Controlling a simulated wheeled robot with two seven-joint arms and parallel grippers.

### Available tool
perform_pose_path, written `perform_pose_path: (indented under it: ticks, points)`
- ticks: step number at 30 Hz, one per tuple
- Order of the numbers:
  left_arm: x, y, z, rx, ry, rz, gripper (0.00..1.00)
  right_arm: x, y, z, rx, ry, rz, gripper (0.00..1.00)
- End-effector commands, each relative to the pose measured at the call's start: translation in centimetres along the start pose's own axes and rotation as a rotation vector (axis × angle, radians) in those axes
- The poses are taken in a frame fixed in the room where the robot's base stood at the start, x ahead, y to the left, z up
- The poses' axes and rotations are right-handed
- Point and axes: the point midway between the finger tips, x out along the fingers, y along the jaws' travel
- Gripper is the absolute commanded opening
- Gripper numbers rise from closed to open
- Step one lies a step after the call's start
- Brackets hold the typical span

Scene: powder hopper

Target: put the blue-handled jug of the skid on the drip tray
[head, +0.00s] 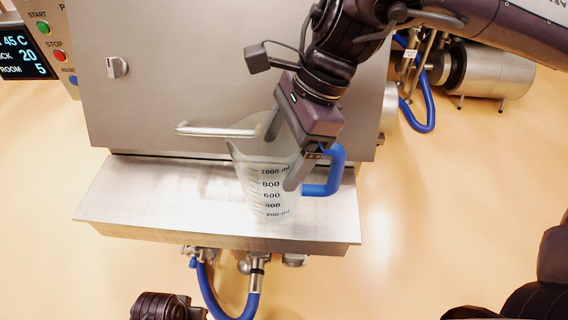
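The translucent jug (263,195) with dark volume marks stands upright on the steel drip tray (140,205), right of the tray's middle. Its blue handle (338,172) points right. My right gripper (283,163) reaches down from above at the handle side of the jug. Its two fingers are clearly apart, one behind near the rim, the other in front beside the handle. The blue grip bar is not between the fingertips. Exact finger contact with the jug wall is hard to tell. My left gripper is not in view.
The steel cabinet (190,80) rises behind the tray, with a pale bar handle (215,131) close to the jug's rim. A control panel (45,40) is at upper left. Blue hose (232,308) and fittings hang below the tray. The tray's left half is clear.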

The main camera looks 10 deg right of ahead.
Motion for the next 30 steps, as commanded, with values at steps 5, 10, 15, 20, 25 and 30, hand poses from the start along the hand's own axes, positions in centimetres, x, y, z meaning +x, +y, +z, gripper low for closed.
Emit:
perform_pose_path:
  ticks: [5, 10, 15, 20, 25, 30]
  points:
    - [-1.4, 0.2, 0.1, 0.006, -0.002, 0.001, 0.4, 2.6, 0.1, -1.2, 0.002, 0.0, 0.003, 0.44]
    - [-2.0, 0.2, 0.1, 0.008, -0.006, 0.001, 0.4, 3.4, 0.0, -1.5, 0.001, -0.001, 0.0, 0.44]
    - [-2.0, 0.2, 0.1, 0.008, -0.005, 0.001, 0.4, 3.4, 0.0, -1.5, 0.001, -0.001, 0.0, 0.44]
    - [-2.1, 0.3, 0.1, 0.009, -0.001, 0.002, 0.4, 3.5, 0.0, -1.5, 0.001, 0.0, 0.001, 0.95]
    - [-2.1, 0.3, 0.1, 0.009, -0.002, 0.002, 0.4, 3.5, 0.0, -1.5, 0.001, 0.0, 0.001, 1.0]
    - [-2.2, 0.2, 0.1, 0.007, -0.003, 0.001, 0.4, 3.1, 0.0, -1.4, 0.001, 0.0, 0.0, 1.0]
